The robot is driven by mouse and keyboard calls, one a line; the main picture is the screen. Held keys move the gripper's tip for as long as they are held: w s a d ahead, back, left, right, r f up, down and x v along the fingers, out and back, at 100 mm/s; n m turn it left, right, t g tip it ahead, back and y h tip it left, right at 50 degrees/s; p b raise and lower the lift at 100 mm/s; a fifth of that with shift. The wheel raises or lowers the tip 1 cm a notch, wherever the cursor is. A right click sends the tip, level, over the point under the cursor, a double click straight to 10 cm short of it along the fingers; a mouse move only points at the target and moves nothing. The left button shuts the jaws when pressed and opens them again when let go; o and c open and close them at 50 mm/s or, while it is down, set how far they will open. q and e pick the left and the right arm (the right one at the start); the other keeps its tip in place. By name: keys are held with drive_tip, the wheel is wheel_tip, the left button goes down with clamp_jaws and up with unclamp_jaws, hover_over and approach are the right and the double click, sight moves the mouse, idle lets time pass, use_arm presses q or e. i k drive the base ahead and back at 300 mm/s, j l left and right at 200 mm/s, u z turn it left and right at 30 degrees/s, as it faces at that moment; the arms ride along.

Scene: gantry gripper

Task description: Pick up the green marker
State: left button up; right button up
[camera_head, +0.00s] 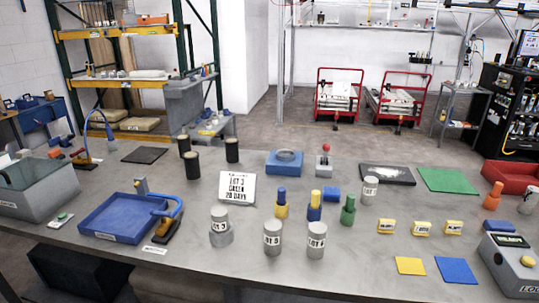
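A green upright piece with a narrow top and wider base (348,211) stands on the grey table, right of centre; it looks like the green marker. A blue and yellow stacked piece (314,207) stands to its left, and a white labelled cylinder (370,189) stands just right of it and behind. Nothing holds the green piece. Neither of my grippers shows in the head view.
Grey labelled cylinders (272,238) stand in front and to the left of the green piece. Small yellow labelled blocks (421,228) lie to the right. A blue tray (125,215) and a sign (237,187) are further left. The table front (360,275) has bare room.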

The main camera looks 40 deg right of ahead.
sight(351, 198)
drive_tip(key=z, duration=1.8)
